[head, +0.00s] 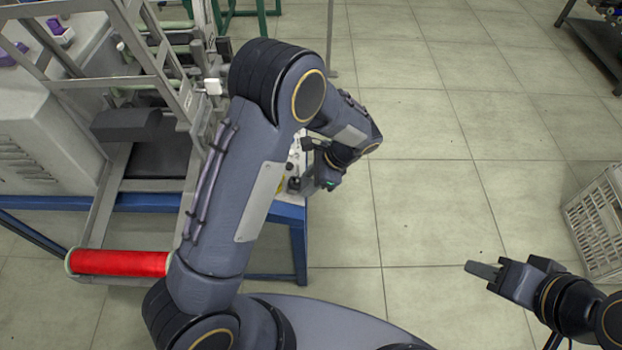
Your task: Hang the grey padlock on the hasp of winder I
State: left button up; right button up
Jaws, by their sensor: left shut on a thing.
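My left gripper (307,180) is at the small panel at the right end of the winder bench, seen past my own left arm. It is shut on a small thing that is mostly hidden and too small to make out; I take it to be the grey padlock. The white panel (297,160) has small dark fittings, and a hasp cannot be told apart there. Whether the held thing touches the panel cannot be seen. My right gripper (482,269) is over the floor at the lower right, its fingers looking together and empty.
The winder frame (112,200) stands on a blue-edged bench (300,250) at the left. A red roll (120,263) lies across its front. A white crate (598,228) stands at the right edge. My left arm hides much of the bench. The tiled floor in the middle is clear.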

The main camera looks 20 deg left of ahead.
pick_arm(q)
jog(key=shift+w+d+f, duration=0.15)
jog(key=shift+d+f, duration=0.15)
jog(key=shift+d, duration=0.1)
dwell(0.9)
jog(key=o, duration=1.2)
jog(key=shift+c, duration=0.2)
jog(key=v, duration=0.8)
jog(key=s+a+r+n+t+h+p, duration=0.1)
jog(key=s+a+r+n+h+p, duration=0.25)
jog(key=r, duration=0.45)
jog(key=s+a+r+n+h+p, duration=0.3)
jog(key=s+a+r+n, duration=0.15)
jog(key=r, duration=0.35)
jog(key=s+a+r+n+t+h+p, duration=0.1)
jog(key=s+r+n+t+p, duration=0.1)
jog(key=s, duration=0.5)
jog(key=s+a+r+n+t+h+p, duration=0.2)
jog(key=s+r+n+t+p, duration=0.1)
jog(key=s+r+n, duration=0.3)
jog(key=shift+s+r+n+t, duration=0.3)
jog(key=shift+s+r+t, duration=0.4)
jog(key=shift+s, duration=0.4)
